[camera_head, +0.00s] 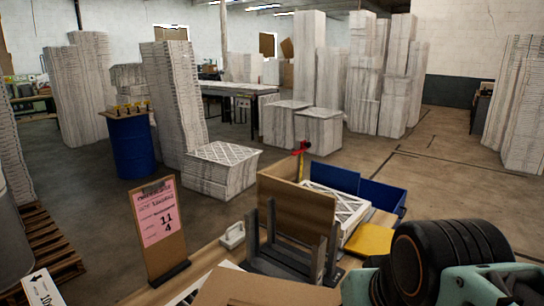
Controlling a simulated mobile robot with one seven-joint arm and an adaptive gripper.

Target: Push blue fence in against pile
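A blue fence (335,178) stands upright behind a small pile of white pleated filters (347,207) on the workbench. A second blue panel (382,194) stands at the pile's right, and I cannot tell whether the two are one piece. The front of the pile is partly hidden by a wooden board (290,205) and a grey upright bracket. I cannot tell whether the blue fence touches the pile. My arm, teal and black, fills the lower right corner; my gripper's fingertips do not show.
The grey bracket (285,258) stands in front of the pile. A yellow block (370,240) lies right of it. A pink sign on a stand (160,228) is at the left. A cardboard piece (255,288) lies in front. Filter stacks stand on the floor beyond.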

